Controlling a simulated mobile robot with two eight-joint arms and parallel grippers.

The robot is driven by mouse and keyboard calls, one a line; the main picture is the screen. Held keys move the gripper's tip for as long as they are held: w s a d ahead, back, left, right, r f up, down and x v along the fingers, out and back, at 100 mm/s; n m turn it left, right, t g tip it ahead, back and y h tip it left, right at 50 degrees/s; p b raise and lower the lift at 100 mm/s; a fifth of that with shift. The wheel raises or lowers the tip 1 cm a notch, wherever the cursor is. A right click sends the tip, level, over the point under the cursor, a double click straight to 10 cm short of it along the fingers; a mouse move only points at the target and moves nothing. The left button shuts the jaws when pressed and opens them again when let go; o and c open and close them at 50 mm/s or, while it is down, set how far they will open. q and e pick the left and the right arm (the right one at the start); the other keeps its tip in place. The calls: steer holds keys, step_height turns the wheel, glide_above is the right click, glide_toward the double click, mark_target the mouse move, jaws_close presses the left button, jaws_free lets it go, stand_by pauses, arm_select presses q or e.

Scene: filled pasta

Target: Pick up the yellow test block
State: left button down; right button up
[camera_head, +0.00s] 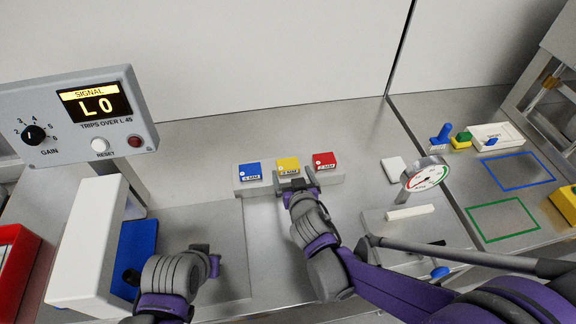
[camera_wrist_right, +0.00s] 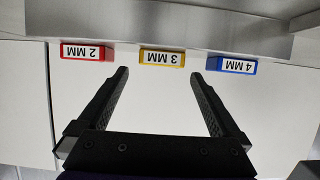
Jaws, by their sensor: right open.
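The yellow test block (camera_head: 287,164) sits on a pale rack (camera_head: 331,178) between a blue block (camera_head: 250,172) and a red block (camera_head: 324,160). In the right wrist view the yellow block (camera_wrist_right: 162,57) carries an upside-down "3 MM" label and lies just beyond the fingertips, between their lines. My right gripper (camera_head: 297,183) is at the front of the rack, before the yellow block. In the wrist view its jaws (camera_wrist_right: 159,74) are open and empty, apart from the block. My left gripper (camera_head: 209,258) is low at the left; its fingers are hard to make out.
A round dial gauge (camera_head: 424,174) and a white bar (camera_head: 410,212) are right of my right arm. The blue outline (camera_head: 513,172) and green outline (camera_head: 502,220) are empty.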

mark_target(288, 166)
steer(key=x, duration=0.4)
steer(key=shift+w+a+f, duration=0.15)
steer(key=shift+w+f, duration=0.1)
steer(key=shift+w, duration=0.1)
steer(key=c, duration=1.2)
